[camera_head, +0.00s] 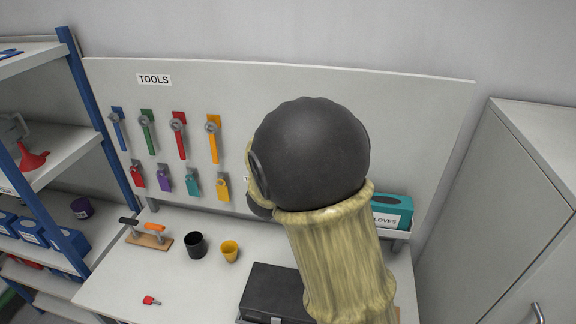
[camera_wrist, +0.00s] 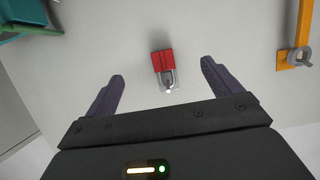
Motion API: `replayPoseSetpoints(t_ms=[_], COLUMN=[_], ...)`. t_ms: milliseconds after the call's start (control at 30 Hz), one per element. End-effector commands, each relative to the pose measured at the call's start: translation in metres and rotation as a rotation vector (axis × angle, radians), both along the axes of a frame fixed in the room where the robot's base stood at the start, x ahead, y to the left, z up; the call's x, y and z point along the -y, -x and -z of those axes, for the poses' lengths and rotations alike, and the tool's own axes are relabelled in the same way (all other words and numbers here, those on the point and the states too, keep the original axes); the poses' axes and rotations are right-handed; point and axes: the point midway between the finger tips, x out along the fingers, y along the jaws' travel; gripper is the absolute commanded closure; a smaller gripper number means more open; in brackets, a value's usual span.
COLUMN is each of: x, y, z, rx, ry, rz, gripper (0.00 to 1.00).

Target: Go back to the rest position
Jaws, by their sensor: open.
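My gripper (camera_wrist: 163,69) is in the wrist view, its two dark fingers apart with nothing between the pads. A red padlock (camera_wrist: 163,60) with a grey shackle hangs on the light tool board (camera_wrist: 220,25), seen beyond the fingertips and roughly centred between them. I see no contact between the fingers and the padlock. The wrist view looks upside down compared with the head view. In the head view my arm's black joint and yellowish sleeve cover the middle of the board, so the gripper and this padlock are hidden there.
Coloured wrenches (camera_head: 180,135) and several padlocks (camera_head: 193,187) hang on the board's left. A white bench (camera_head: 190,285) below carries a black cup (camera_head: 195,245), a yellow cup (camera_head: 229,251) and a dark case (camera_head: 272,290). A teal gloves box (camera_head: 393,211) is right; shelves and cabinet flank.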

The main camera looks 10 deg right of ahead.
Motion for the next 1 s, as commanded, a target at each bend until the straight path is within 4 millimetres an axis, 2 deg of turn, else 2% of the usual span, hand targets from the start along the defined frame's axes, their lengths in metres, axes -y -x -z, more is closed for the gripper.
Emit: replayPoseSetpoints(t_ms=[167,267,367,433,567,667,800,900,1000], x=[0.000,0.001,0.001,0.000,-0.002,0.000,0.010,0.020,0.027], y=[0.000,0.004,0.016,0.031,0.074,0.114,0.180,0.221,0.245], z=[0.001,0.010,0.029,0.047,0.084,0.109,0.140,0.154,0.161], rx=[-0.004,-0.033,-0.107,-0.184,-0.363,-0.513,-0.735,-0.869,-0.950], ry=[-0.003,-0.025,-0.072,-0.113,-0.182,-0.215,-0.226,-0.214,-0.200], rz=[-0.003,-0.028,-0.085,-0.141,-0.244,-0.304,-0.353,-0.362,-0.360], gripper=[0.09,0.09,0.09,0.09,0.09,0.09,0.09,0.09,0.09])
